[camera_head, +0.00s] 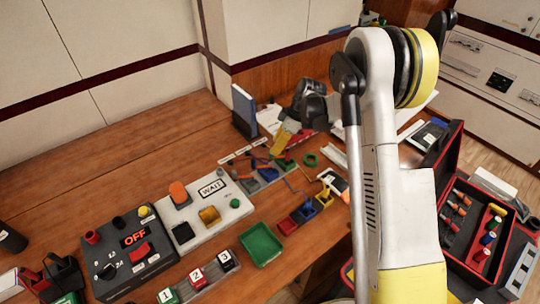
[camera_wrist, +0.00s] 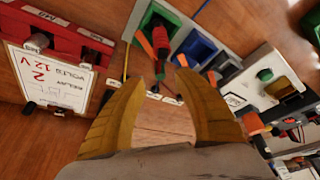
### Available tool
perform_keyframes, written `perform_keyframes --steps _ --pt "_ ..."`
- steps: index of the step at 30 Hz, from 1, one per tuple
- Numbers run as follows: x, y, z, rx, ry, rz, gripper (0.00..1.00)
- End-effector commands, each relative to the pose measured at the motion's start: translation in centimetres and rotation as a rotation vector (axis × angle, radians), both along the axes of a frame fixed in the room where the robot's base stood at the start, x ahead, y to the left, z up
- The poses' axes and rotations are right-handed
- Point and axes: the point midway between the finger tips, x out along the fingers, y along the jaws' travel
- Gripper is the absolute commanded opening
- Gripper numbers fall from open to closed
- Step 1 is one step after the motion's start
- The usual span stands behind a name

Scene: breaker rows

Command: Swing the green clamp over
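A green clamp housing (camera_wrist: 148,20) with an orange-red handle (camera_wrist: 161,42) is at the top of the wrist view, just beyond my fingertips. In the head view a green unit (camera_head: 290,166) stands at the far end of a row with a blue and a grey one. My gripper (camera_wrist: 170,78) is open, its two yellow fingers spread with bare wood between them. The handle lies ahead of the gap; I cannot tell whether a finger touches it. Nothing is held.
A blue unit (camera_wrist: 197,48) and a grey unit sit beside the green one. A red module with a white label card (camera_wrist: 45,75) is at left in the wrist view. In the head view, a black OFF box (camera_head: 125,255), a white WAIT panel (camera_head: 215,205) and a green tray (camera_head: 262,244) stand nearer.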

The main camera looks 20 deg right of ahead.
Motion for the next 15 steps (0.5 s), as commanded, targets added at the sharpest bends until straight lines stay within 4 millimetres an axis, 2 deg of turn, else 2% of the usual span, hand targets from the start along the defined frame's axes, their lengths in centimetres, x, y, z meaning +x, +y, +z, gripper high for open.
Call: perform_keyframes --steps 1,6,10,15 --pt "0.2 0.4 -1.3 0.000 0.000 0.001 0.37" --pt "0.6 1.3 -3.6 0.000 0.000 0.001 0.37" --pt "0.8 1.7 -4.5 0.000 0.000 0.000 0.37" --pt "0.8 1.8 -4.7 0.000 0.000 -0.001 0.37"
